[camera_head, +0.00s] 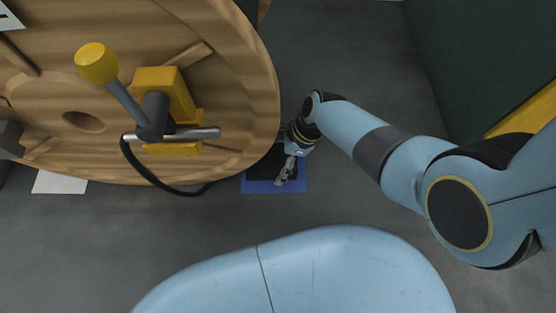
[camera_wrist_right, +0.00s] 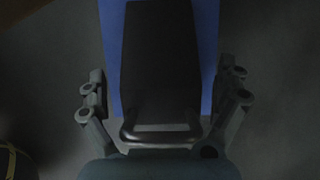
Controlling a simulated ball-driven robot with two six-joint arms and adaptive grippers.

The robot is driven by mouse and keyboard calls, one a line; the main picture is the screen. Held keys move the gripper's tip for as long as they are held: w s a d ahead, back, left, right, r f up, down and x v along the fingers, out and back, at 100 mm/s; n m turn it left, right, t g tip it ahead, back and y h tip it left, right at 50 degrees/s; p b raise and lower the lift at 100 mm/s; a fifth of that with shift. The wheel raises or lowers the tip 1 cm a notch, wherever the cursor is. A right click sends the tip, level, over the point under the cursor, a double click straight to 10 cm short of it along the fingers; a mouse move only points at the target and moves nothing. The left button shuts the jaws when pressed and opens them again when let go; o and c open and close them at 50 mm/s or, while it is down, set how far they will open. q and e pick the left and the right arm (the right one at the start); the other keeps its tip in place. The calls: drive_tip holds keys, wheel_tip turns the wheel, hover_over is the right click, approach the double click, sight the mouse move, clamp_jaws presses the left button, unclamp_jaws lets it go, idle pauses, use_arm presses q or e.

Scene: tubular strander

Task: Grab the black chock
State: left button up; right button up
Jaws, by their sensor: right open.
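The black chock (camera_head: 262,166) lies on a blue mat (camera_head: 258,186) on the floor, beside the wooden reel and partly hidden by my right gripper. In the right wrist view the chock (camera_wrist_right: 160,62) is a dark tapered block with a bar handle (camera_wrist_right: 160,138) at its near end. My right gripper (camera_head: 285,181) reaches down over the chock. In the right wrist view its open fingers (camera_wrist_right: 165,88) stand either side of the chock, apart from it. I cannot tell the height left between them. My left gripper is out of view.
The large wooden reel (camera_head: 235,90) fills the upper left, close to my right gripper. On it sits a yellow clamp (camera_head: 165,88) with a lever, a metal bar and a black cable. A white sheet (camera_head: 60,183) lies on the floor at left. Grey floor is clear at right of the mat.

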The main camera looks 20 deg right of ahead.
drive_tip(key=c, duration=1.6)
drive_tip(key=shift+o, duration=0.2)
